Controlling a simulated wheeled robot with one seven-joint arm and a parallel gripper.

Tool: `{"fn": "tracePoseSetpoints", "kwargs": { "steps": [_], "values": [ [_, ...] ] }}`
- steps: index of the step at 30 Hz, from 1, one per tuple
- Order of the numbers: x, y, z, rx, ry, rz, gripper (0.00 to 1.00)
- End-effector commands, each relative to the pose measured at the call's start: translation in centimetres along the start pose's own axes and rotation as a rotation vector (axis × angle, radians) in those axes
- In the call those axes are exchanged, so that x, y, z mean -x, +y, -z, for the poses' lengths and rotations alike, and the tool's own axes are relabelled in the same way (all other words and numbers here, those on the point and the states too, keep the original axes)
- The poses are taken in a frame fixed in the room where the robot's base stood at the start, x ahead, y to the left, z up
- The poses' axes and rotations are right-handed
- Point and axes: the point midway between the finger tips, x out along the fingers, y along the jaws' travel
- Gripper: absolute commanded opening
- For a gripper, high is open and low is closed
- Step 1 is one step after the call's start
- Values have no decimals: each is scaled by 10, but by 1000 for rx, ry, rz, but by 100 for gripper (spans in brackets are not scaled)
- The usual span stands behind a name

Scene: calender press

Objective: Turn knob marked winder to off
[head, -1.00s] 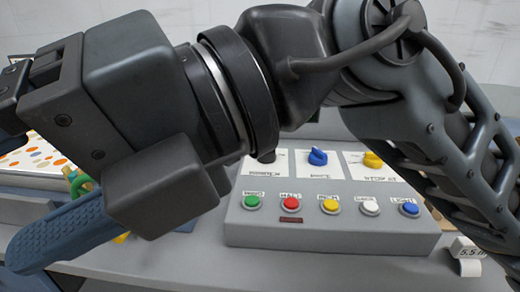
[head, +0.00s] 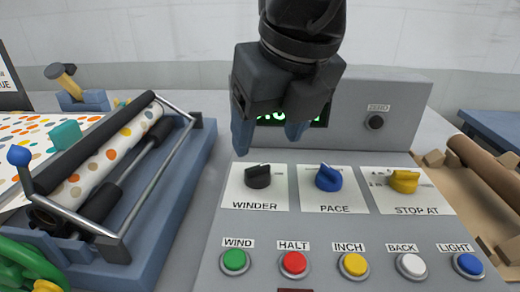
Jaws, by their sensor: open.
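The knob marked winder (head: 258,176) is black and sits on a white plate labelled WINDER at the left of the control panel's knob row. Its pointer markings are too small to read. My gripper (head: 268,137) is above and just behind this knob, with its blue fingers apart and empty. It does not touch the knob. The blue PACE knob (head: 328,177) and the yellow STOP AT knob (head: 404,181) are to the right of the winder knob.
Buttons line the panel's front: green WIND (head: 235,261), red HALT (head: 294,264), yellow INCH (head: 354,265), white BACK (head: 411,265) and blue LIGHT (head: 468,264). A green display behind is partly hidden by my gripper. A roller press (head: 170,200) stands left; a brown roll (head: 485,172) lies right.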

Motion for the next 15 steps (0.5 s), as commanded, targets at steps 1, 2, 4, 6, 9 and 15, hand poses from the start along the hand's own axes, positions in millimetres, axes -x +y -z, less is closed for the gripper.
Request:
{"fn": "tracePoseSetpoints", "kwargs": {
  "steps": [1, 2, 4, 6, 9, 15],
  "values": [
    [-4, 0, 0, 0, 1, 1, 68],
    [-7, 0, 0, 0, 1, 0, 68],
    [-16, 1, 0, 0, 3, -1, 68],
    [-27, 1, 0, 0, 2, -2, 68],
    [-43, 1, 0, 0, 2, -2, 68],
    [-67, 1, 0, 1, 1, -3, 68]
  ]
}}
